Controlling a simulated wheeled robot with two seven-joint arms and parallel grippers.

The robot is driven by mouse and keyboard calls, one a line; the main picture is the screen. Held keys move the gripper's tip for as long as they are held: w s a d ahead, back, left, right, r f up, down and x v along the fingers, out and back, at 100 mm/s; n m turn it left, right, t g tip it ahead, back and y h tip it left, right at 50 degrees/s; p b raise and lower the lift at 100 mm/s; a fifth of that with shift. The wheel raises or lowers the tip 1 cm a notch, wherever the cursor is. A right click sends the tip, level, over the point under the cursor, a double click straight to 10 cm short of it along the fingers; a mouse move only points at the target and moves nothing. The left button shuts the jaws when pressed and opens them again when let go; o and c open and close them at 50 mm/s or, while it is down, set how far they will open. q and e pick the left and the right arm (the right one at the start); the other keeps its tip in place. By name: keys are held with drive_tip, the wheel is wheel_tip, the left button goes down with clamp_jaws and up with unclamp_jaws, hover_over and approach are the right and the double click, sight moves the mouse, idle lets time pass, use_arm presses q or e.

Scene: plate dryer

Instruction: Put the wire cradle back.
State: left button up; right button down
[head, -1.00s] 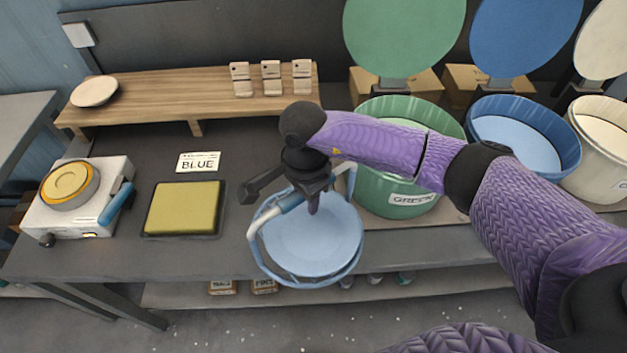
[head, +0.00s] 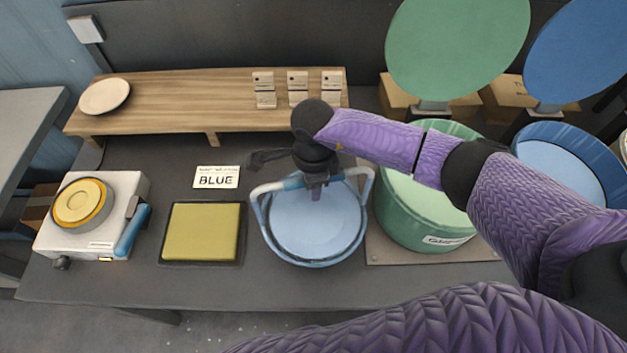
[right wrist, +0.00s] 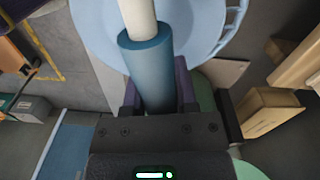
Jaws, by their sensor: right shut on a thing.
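The wire cradle (head: 315,262) is a light blue round basket with a tall hoop handle (head: 270,187). A pale blue plate (head: 305,228) lies in it. It is at the worktop's middle, between the yellow pad and the green tub; I cannot tell whether it rests on the top or hangs just above. My right gripper (head: 314,182) is shut on the handle's grip from above, and hides part of it. In the right wrist view the blue grip (right wrist: 147,75) runs between the fingers, with the cradle's rim wires (right wrist: 234,25) beyond. My left gripper is not in view.
The green tub (head: 405,215) with raised lid stands close right, the blue tub (head: 600,170) beyond it. Left are the yellow pad (head: 202,232), a BLUE card (head: 216,177) and a white device (head: 125,205). A wooden shelf (head: 190,95) with a small dish (head: 104,96) runs behind.

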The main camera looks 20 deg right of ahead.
sight(313, 208)
drive_tip(key=shift+w, duration=0.25)
drive_tip(key=shift+s+f+b, duration=0.15)
drive_tip(key=shift+f+b, duration=0.35)
wheel_tip(313, 208, down, 4)
drive_tip(key=b, duration=0.3)
drive_tip(key=shift+f+b, duration=0.2)
drive_tip(key=shift+b, duration=0.1)
drive_tip(key=shift+f+b, duration=0.5)
drive_tip(key=shift+f, duration=0.05)
drive_tip(key=shift+f, duration=0.15)
